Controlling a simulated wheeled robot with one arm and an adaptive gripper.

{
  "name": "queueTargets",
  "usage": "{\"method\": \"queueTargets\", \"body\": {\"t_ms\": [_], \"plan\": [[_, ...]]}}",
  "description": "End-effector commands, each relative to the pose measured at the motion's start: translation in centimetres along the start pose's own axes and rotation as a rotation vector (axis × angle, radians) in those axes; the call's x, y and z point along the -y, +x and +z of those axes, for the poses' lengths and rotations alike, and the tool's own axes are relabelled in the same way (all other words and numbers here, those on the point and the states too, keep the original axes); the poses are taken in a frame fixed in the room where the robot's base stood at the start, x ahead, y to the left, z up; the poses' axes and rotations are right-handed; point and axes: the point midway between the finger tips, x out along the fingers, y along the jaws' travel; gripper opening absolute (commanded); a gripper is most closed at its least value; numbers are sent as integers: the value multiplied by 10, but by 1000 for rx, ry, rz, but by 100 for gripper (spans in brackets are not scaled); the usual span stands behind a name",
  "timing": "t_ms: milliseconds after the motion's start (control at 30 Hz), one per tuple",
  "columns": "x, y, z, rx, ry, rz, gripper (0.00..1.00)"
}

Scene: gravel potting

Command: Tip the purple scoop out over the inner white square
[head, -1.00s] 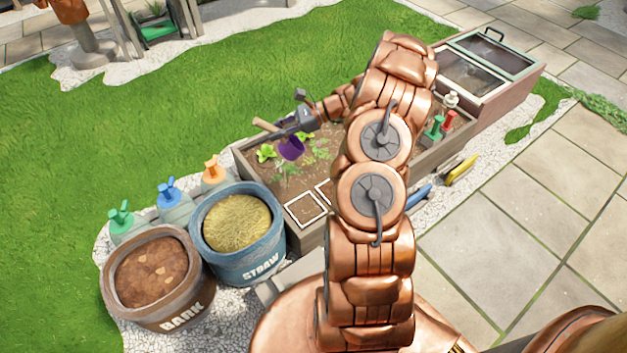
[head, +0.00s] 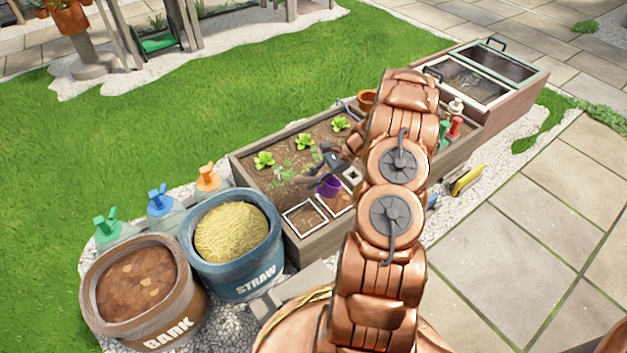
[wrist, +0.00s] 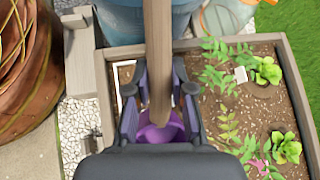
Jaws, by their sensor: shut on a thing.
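My gripper (head: 322,176) is shut on the wooden handle (wrist: 158,60) of the purple scoop (head: 329,187). The scoop hangs low over the planter's soil, close to the white squares. In the wrist view its purple bowl (wrist: 160,134) shows between my fingers, partly hidden by the gripper; I cannot tell what is in it. A white square (head: 305,217) lies at the planter's near left corner. A second, more inner white square (head: 342,208) lies beside it, partly hidden by the scoop and my arm. A white edge (wrist: 125,74) shows left of the gripper in the wrist view.
The wooden planter (head: 262,194) holds several green seedlings (head: 264,160). A straw tub (head: 232,262) and a bark tub (head: 165,312) stand to its left, with spray bottles (head: 160,202) behind. A terracotta pot (head: 367,98) is at the back.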

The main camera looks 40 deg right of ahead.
Motion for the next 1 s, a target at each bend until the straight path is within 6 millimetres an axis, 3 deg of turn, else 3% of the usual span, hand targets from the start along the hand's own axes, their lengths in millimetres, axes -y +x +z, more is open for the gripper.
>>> {"method": "queueTargets", "body": {"t_ms": [767,1000], "plan": [[-7,29,-6,-322,-56,25,0],[-1,12,15,-316,-54,22,0]]}}
